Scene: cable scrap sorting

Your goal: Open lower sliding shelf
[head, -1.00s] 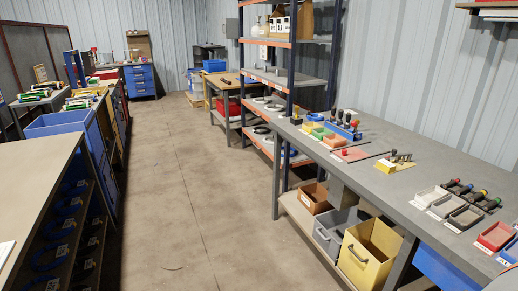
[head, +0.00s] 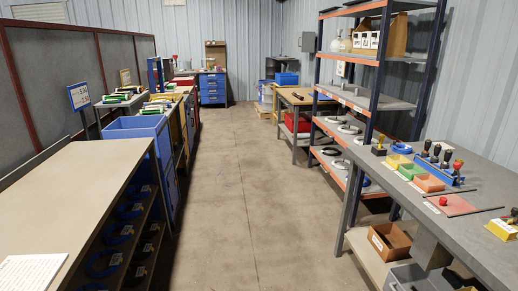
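No gripper of mine is in the head view. Which unit holds the lower sliding shelf is not clear from this view. An open rack with blue posts and orange-edged shelves (head: 333,132) stands on the right; its lower shelves carry round cable coils (head: 333,151). On the left, a dark-sided bench (head: 75,185) has open shelves under its top, with blue coils (head: 103,264) and small white labels. A blue drawer cabinet (head: 212,90) stands at the far end with its drawers looking shut.
A clear concrete aisle (head: 235,200) runs between both sides. A grey workbench (head: 470,225) on the right bears stamps, coloured trays and a red plate, with a brown box (head: 388,240) beneath. A blue crate (head: 135,127) stands beyond the left bench.

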